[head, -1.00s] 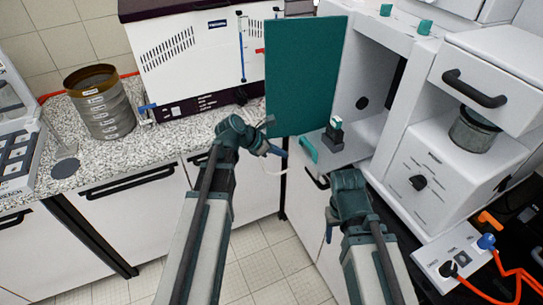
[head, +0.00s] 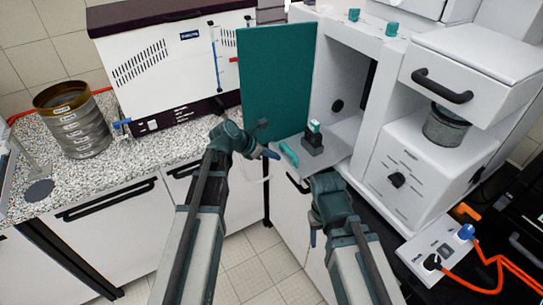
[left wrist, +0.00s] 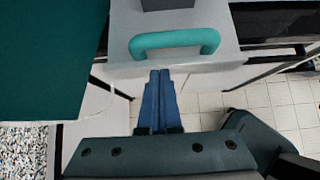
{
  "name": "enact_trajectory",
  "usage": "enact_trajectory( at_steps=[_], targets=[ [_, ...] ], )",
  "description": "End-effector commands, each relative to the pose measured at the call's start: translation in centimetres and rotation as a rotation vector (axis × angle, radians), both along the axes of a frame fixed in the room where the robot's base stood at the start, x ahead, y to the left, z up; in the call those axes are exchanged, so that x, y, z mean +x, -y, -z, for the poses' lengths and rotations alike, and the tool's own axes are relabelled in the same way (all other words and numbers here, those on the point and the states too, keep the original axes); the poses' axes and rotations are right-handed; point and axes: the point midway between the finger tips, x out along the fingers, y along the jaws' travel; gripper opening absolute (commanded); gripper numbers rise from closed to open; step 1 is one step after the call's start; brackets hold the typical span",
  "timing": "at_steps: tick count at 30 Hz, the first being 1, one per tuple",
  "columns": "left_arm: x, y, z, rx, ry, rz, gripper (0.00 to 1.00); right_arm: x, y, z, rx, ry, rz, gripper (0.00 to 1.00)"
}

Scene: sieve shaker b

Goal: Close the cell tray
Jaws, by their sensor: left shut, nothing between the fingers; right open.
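The cell tray (head: 338,143) is a flat grey slide standing out of the open white instrument compartment. A teal handle (head: 289,153) is on its front edge. A dark holder with a teal-topped cell (head: 313,138) stands on the tray. My left gripper (head: 274,155) is shut and empty, just in front of the handle. In the left wrist view its blue fingertips (left wrist: 160,74) point at the tray front just below the teal handle (left wrist: 175,42); contact cannot be told. My right gripper (head: 313,237) is low in front of the cabinet, its fingers mostly hidden by its wrist.
The teal door (head: 280,85) stands open left of the tray, close to my left gripper. A white drawer unit (head: 470,70) and a switch box (head: 440,250) with orange cables are at right. A sieve stack (head: 75,125) stands on the left counter.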

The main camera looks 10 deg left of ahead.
Motion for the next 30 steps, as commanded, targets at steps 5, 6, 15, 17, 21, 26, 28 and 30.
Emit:
enact_trajectory(
  at_steps=[5, 6, 15, 17, 21, 26, 28, 30],
  targets=[
    [1.8, 1.9, 0.0, -0.002, 0.001, 0.004, 0.0, 0.0, 0.0, 0.0, 0.0, 0.0, 0.0, 0.57],
    [2.3, 2.4, 0.0, -0.002, 0.002, 0.003, 0.0, 0.0, 0.0, 0.0, 0.0, 0.0, 0.0, 0.57],
    [6.0, 6.7, 0.0, -0.002, 0.001, 0.004, 0.0, 0.0, 0.0, 0.0, 0.0, 0.0, 0.0, 0.57],
    [6.8, 7.6, 0.0, -0.003, 0.001, 0.003, 0.0, 0.0, 0.0, 0.0, 0.0, 0.0, 0.0, 0.57],
    [8.5, 9.5, 0.0, -0.002, 0.001, 0.003, 0.0, 0.0, 0.0, 0.0, 0.0, 0.0, 0.0, 0.57],
    [10.4, 11.7, -0.1, -0.003, 0.001, 0.002, 0.0, 0.0, 0.0, 0.0, 0.0, 0.0, 0.0, 0.57],
    [11.1, 12.6, 0.0, -0.003, 0.001, 0.004, 0.0, 0.0, 0.0, 0.0, 0.0, 0.0, 0.0, 0.57],
    [11.8, 13.3, 0.0, -0.002, 0.001, 0.002, 0.0, 0.0, 0.0, 0.0, 0.0, 0.0, 0.0, 0.57]
  ],
)
